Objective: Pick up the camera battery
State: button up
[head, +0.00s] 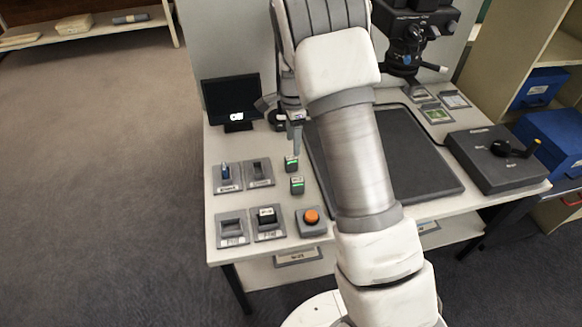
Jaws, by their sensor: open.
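Two small dark blocks with a green stripe and a light top stand on the white table: the far block (291,164) and the near block (297,186). They look like camera batteries, but their labels are too small to read. My gripper (296,148) is open and points down just above and behind the far block. From this view I cannot tell whether its fingers are beside that block or only above it. My arm covers part of the area to the right.
An orange button (311,216) is in front. A small monitor (231,101) stands behind; a dark mat (428,175) lies right.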

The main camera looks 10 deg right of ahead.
aim_at(291, 157)
notch_tip(291, 157, down, 4)
jog(key=shift+f+b, duration=0.15)
jog(key=shift+b, duration=0.35)
jog(key=f, duration=0.1)
jog(key=f+b, duration=0.1)
jog(key=f, duration=0.1)
jog(key=f+b, duration=0.1)
jog(key=f, duration=0.1)
jog(key=shift+w+a+f, duration=0.1)
jog(key=shift+w+a, duration=0.1)
jog(key=shift+w, duration=0.15)
grip_shut()
